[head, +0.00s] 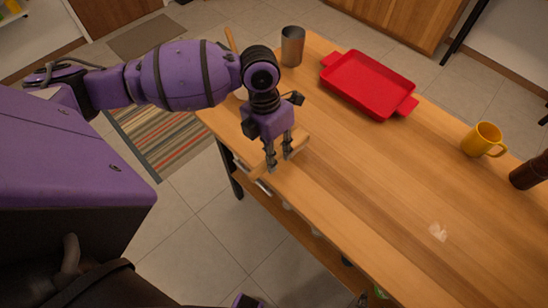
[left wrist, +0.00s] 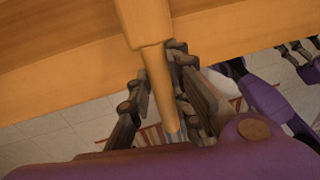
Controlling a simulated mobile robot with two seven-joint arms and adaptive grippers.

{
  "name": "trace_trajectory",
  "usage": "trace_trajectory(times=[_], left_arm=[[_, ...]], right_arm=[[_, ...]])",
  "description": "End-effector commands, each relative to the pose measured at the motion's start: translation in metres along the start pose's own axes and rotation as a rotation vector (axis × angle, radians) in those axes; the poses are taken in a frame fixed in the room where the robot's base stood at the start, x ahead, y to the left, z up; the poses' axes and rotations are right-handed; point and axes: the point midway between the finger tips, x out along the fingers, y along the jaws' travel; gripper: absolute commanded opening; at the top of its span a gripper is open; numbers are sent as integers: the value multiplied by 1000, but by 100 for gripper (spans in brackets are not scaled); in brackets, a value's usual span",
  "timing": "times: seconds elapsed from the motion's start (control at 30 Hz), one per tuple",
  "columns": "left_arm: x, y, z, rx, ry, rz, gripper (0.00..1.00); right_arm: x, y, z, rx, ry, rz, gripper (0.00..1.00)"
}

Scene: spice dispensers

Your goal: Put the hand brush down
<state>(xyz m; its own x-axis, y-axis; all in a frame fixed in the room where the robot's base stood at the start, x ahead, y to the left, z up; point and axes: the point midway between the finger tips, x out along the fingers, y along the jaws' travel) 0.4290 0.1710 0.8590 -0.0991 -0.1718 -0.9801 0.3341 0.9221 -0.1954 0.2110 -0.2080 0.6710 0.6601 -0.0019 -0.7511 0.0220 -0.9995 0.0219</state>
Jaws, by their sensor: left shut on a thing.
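The hand brush (head: 298,141) is light wood with a slim handle and a wider block. My left gripper (head: 279,160) is shut on its handle at the near left edge of the wooden table (head: 345,200). In the left wrist view the handle (left wrist: 159,88) runs between the fingers (left wrist: 160,105), and the wider block lies over the table edge. I cannot tell whether the brush touches the table. Its bristles are not clearly seen. Purple and dark finger-like parts at the right of the left wrist view may be my right gripper; its jaws are unclear.
A metal cup (head: 292,46) and a red tray (head: 368,84) stand toward the back. A yellow mug (head: 483,140) and a dark brown object (head: 531,171) are at the right. A wooden stick (head: 231,40) shows partly behind my left arm. The table's middle is mostly clear.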

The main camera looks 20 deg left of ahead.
Motion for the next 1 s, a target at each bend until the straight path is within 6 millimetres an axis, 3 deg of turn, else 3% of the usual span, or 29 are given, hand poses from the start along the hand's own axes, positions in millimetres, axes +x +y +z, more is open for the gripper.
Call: trace_trajectory(times=[0.17,0.57,0.6,0.7,1.0], left_arm=[[26,4,-1,-1,3,-2,0],[32,6,0,0,2,0,0],[32,6,0,0,2,1,22],[31,6,0,0,2,1,35],[31,5,0,0,1,0,37]], right_arm=[[1,-1,-2,4,4,1,40],[2,0,1,4,2,2,40],[2,0,0,4,2,2,40],[2,0,0,4,3,2,40],[1,1,-1,1,3,2,40]])
